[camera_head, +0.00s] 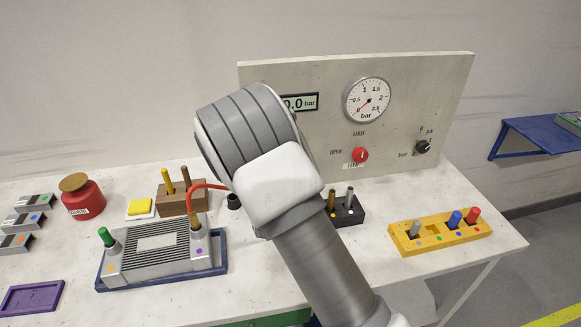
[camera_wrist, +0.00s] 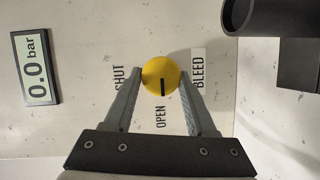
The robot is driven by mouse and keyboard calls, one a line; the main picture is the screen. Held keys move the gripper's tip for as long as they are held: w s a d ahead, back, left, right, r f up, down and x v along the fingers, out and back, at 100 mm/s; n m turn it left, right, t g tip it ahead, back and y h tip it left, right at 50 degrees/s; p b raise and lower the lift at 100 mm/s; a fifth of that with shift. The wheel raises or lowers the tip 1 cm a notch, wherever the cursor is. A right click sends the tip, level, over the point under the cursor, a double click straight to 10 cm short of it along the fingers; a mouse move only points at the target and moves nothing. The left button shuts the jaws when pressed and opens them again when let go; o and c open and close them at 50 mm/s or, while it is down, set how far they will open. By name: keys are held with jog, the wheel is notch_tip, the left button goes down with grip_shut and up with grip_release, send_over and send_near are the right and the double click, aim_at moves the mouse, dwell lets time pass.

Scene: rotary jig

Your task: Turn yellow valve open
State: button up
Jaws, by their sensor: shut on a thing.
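The yellow valve (camera_wrist: 172,70) is a round knob on the pale panel, seen in the wrist view. Its black mark points down in the picture, towards the OPEN label (camera_wrist: 160,117). SHUT (camera_wrist: 119,78) is printed to its left and BLEED (camera_wrist: 197,72) to its right. My gripper (camera_wrist: 162,76) is shut on the knob, one finger at each side. In the head view my arm hides both the yellow valve and my gripper.
The display (camera_wrist: 36,68) reads 0.0 bar. The panel (camera_head: 430,90) also carries a gauge (camera_head: 367,99), a red knob (camera_head: 360,155) and a black knob (camera_head: 423,146). A dark cylinder (camera_wrist: 262,15) is close at the wrist view's upper right. Blocks and a red container (camera_head: 83,200) stand on the bench.

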jog(key=o, duration=1.4)
jog(key=shift+c, duration=0.2)
jog(key=shift+s, duration=0.1)
jog(key=v, duration=1.7)
jog(key=shift+s+f, duration=0.1)
jog(key=shift+f, duration=0.05)
